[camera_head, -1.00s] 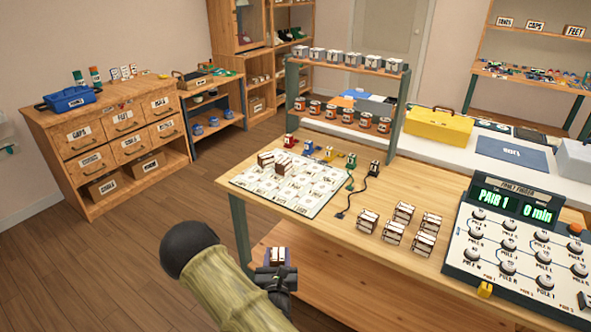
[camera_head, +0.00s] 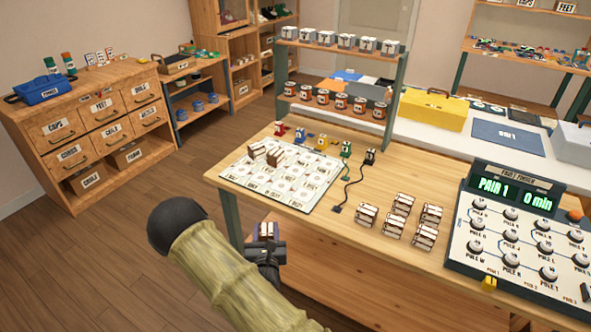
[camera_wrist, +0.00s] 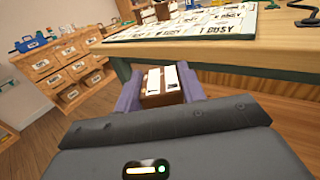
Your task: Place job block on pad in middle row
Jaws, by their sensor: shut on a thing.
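My gripper (camera_wrist: 161,88) is shut on a job block (camera_wrist: 153,84), a brown block with white labelled faces. In the head view the held block (camera_head: 266,231) shows small at the gripper's end, in front of the workbench's front-left edge. The white board of printed pads (camera_head: 312,190) lies on the bench beyond and to the right of the gripper. Two similar brown and white blocks (camera_head: 274,157) stand on its back left part. The wrist view shows the board's near edge (camera_wrist: 215,30) with a "1 BUSY" label. Which pads are in the middle row is too small to tell.
Several loose blocks (camera_head: 401,203) stand on the bench right of the board. A dark cable (camera_head: 349,193) runs beside the board. Small coloured pieces (camera_head: 322,142) line its back edge. The "PAIR 1" console (camera_head: 530,230) stands at the right. The wooden bench edge (camera_wrist: 270,68) lies close beyond the gripper.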

